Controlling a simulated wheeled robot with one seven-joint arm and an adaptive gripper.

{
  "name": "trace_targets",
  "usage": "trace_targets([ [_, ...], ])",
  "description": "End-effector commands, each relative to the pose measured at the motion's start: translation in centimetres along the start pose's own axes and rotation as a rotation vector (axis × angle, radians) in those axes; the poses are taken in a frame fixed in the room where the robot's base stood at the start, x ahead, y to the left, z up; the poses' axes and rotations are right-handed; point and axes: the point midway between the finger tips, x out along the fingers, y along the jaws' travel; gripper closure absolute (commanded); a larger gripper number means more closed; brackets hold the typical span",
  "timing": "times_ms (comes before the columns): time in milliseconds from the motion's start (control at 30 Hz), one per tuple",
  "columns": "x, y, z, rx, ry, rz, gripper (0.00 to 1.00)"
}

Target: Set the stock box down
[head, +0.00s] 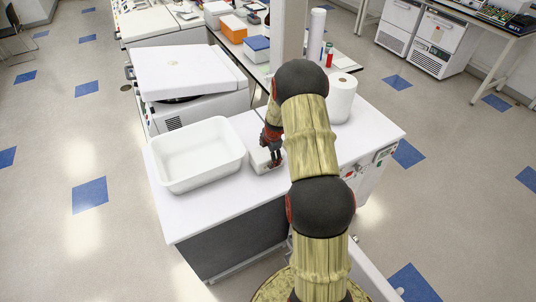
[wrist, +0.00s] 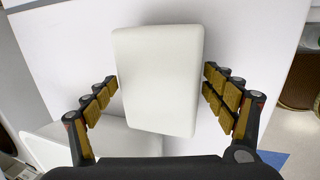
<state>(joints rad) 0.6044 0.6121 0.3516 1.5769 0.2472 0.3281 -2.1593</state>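The stock box, a plain white block with rounded corners, shows in the head view (head: 262,156) at the bench, right of a white tub. In the wrist view the box (wrist: 158,75) fills the space between the fingers, slightly tilted. My gripper (head: 271,158) is over the box, pointing down.
The white bench top (head: 222,209) is clear in front of the tub (head: 196,154). A white paper roll (head: 341,98) stands behind my arm. A white lidded machine (head: 185,73) is at the back left. Bottles and an orange box (head: 233,28) are farther back.

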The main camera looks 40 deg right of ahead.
Motion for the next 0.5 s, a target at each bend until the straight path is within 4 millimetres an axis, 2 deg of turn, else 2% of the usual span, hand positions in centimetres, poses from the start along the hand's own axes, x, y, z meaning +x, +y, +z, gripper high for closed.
trace_targets([
  [200, -0.04, 0.02, 0.01, 0.000, 0.000, 0.000, 0.02],
  [500, -0.05, 0.02, 0.00, 0.000, 0.000, 0.000, 0.02],
])
